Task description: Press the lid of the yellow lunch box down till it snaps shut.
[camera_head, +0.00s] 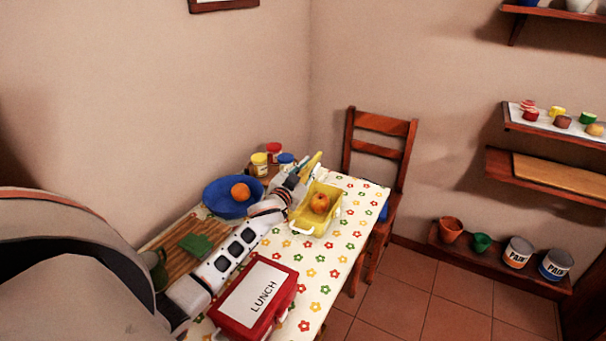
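The yellow lunch box (329,222) stands on the flowered tablecloth with a white handle on its front side. It is open, and a round orange fruit (319,203) lies in it. A yellow panel, seemingly its lid (313,163), stands up at its back left edge. My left gripper (305,174) is at the lid's left side, close to it. Whether it touches the lid I cannot tell. Its fingers are small and partly hidden, so their opening is unclear. My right gripper is not in view.
On the table (325,270) are a red LUNCH box (236,323) in front, a blue bowl (218,203) holding an orange (240,192), a cutting board (168,242) and several jars (259,162) at the back. A wooden chair (378,152) stands behind. The table's right side is mostly clear.

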